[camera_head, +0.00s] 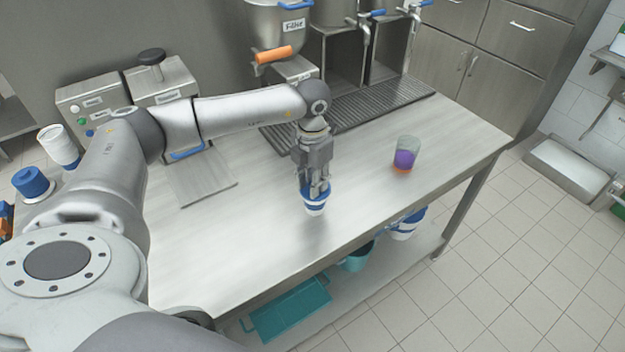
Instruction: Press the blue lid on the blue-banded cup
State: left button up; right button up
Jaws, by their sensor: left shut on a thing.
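The blue-banded cup (314,209) is small and white with a blue band. It stands upright near the front middle of the steel worktop. Blue shows at its top around my fingers, which I take for the blue lid (306,191). My left gripper (318,190) points down from above and is shut on this blue piece at the cup's top. The fingers hide much of the rim, so I cannot tell whether the lid sits fully on it. My right gripper is not in view.
A clear glass with purple and orange contents (404,158) stands to the right on the worktop (250,230). Machines and a drip grate (395,105) line the back. Blue and white containers stand at the far left. A teal tray (290,310) lies on the lower shelf.

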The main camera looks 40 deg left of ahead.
pick_arm(q)
jog(key=shift+f, duration=0.15)
jog(key=o, duration=0.8)
notch_tip(320, 180, up, 12)
dwell(0.4)
jog(key=shift+w, duration=0.1)
